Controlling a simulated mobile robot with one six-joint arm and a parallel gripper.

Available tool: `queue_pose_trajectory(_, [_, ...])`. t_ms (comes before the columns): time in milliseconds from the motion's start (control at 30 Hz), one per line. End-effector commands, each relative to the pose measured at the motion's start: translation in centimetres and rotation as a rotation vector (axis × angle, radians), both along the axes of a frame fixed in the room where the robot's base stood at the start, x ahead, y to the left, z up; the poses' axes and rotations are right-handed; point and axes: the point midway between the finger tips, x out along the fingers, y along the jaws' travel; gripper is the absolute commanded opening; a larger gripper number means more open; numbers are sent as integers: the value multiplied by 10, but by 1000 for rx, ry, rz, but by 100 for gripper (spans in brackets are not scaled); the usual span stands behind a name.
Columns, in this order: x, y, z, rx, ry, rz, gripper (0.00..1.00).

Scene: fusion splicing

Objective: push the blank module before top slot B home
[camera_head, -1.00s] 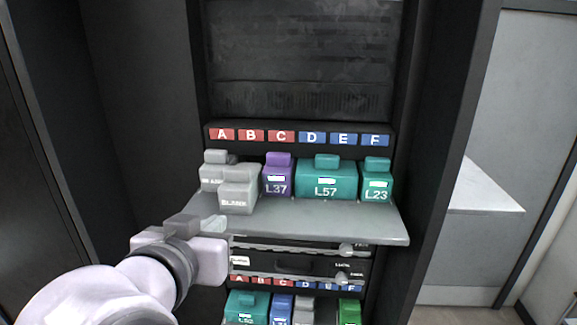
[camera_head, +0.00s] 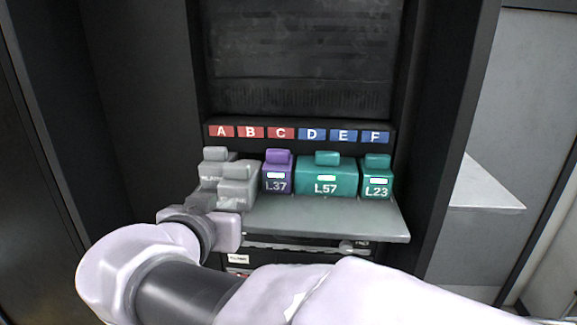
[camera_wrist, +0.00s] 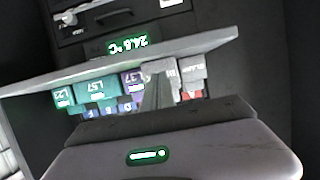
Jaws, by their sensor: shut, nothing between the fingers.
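The grey blank module (camera_head: 237,188) before top slot B stands upright on the shelf, jutting forward of its neighbours. A second grey blank module (camera_head: 212,170) sits behind and left of it under A, partly hidden. My gripper (camera_head: 203,203) is shut and empty at the shelf's left front, close to the front module's lower left side. I cannot tell whether it touches. In the wrist view the picture is turned over; my dark fingers (camera_wrist: 157,95) overlap the front blank module (camera_wrist: 160,68), hiding part of it.
Right of the blanks stand purple L37 (camera_head: 278,173), wide teal L57 (camera_head: 327,178) and teal L23 (camera_head: 376,178). The shelf (camera_head: 330,218) is bare in front of them. Label tiles A to F run above. Dark cabinet walls (camera_head: 135,120) flank the bay.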

Motion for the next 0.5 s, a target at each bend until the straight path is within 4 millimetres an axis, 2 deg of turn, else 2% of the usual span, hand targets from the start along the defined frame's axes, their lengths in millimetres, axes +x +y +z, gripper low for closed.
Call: queue_pose_trajectory(500, [31,-3,-1,0,0,-1,0])
